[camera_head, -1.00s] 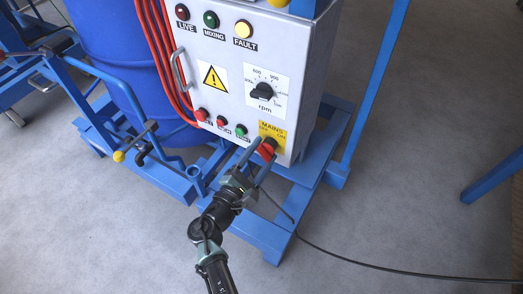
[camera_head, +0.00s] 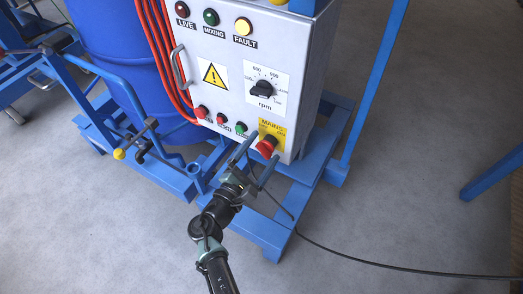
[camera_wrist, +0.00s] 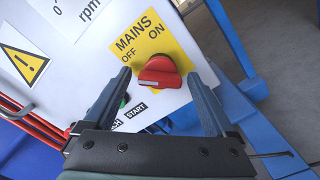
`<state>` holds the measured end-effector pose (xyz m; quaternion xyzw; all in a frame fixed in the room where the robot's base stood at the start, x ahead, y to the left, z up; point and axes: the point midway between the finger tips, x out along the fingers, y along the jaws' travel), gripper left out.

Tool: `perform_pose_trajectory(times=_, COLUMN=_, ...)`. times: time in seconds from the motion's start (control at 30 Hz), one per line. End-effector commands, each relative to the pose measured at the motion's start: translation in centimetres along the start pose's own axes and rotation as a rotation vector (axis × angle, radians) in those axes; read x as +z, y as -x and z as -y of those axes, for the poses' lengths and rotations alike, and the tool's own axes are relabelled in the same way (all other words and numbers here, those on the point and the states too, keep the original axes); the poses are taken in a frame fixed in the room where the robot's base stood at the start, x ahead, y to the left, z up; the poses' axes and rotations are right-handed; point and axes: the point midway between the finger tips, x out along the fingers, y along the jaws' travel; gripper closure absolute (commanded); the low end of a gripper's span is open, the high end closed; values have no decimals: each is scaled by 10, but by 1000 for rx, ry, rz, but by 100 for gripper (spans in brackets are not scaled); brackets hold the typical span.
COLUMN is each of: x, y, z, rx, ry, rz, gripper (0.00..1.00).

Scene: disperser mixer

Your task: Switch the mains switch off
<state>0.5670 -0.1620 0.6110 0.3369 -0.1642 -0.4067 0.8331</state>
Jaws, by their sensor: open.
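The mains switch (camera_head: 267,146) is a red rotary handle on a yellow plate at the lower right corner of the grey control box. In the wrist view, the switch (camera_wrist: 160,72) lies roughly level, below the printed words OFF and ON. The end with the white line points left, to the OFF side. My gripper (camera_head: 264,150) is open in front of it. In the wrist view, my gripper's fingertips (camera_wrist: 158,75) stand left and right of the handle with gaps on both sides. It holds nothing.
Small push buttons (camera_head: 221,119) sit left of the switch, with START (camera_head: 241,128) closest. An rpm dial (camera_head: 262,89) is above. A blue frame (camera_head: 285,205) runs below the box, and a black cable (camera_head: 370,263) lies on open floor to the right.

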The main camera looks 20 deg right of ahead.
Motion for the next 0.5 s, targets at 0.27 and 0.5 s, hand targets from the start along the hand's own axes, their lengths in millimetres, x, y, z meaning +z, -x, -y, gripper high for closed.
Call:
perform_pose_trajectory(times=0.27, x=0, y=20, z=-2, rx=2, ry=0, rz=-3, gripper=10)
perform_pose_trajectory(times=0.5, x=1, y=73, z=-2, rx=3, ry=1, rz=-4, gripper=10)
